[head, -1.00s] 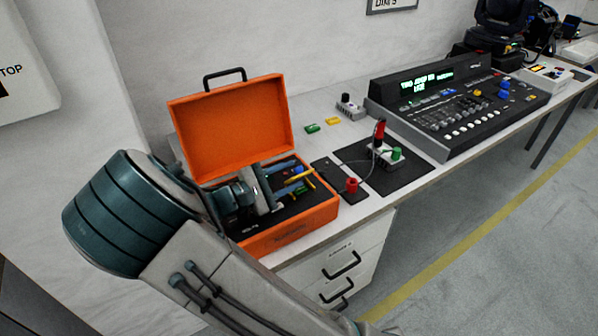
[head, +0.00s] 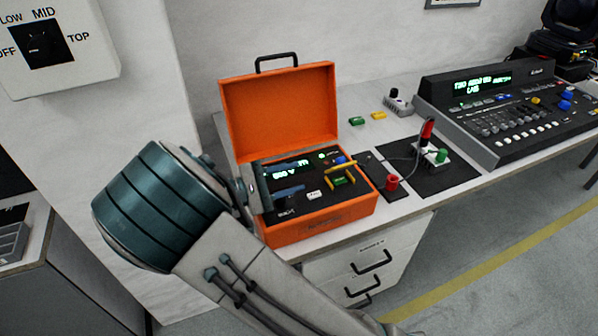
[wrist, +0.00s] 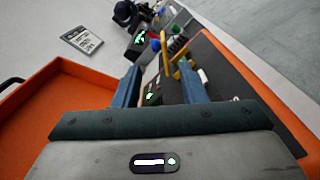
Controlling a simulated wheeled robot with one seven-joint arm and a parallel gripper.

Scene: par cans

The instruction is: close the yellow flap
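The yellow flap (head: 341,167) is on the dark panel inside an open orange case (head: 318,228). It looks raised, with a green part showing below it. In the wrist view the yellow flap (wrist: 177,56) stands just beyond the fingertips, a little right of centre. My gripper (head: 304,178) is over the left part of the panel, left of the flap and apart from it. In the wrist view my gripper (wrist: 160,78) has its two blue fingers spread with nothing held between them. The exact tilt of the flap is hard to tell.
The raised orange lid (head: 280,110) stands behind the panel. A red knob (head: 392,183) and a black mat (head: 440,172) with cabled parts lie right of the case. A lighting console (head: 505,125) is further right. A wall switch box (head: 95,60) hangs at upper left.

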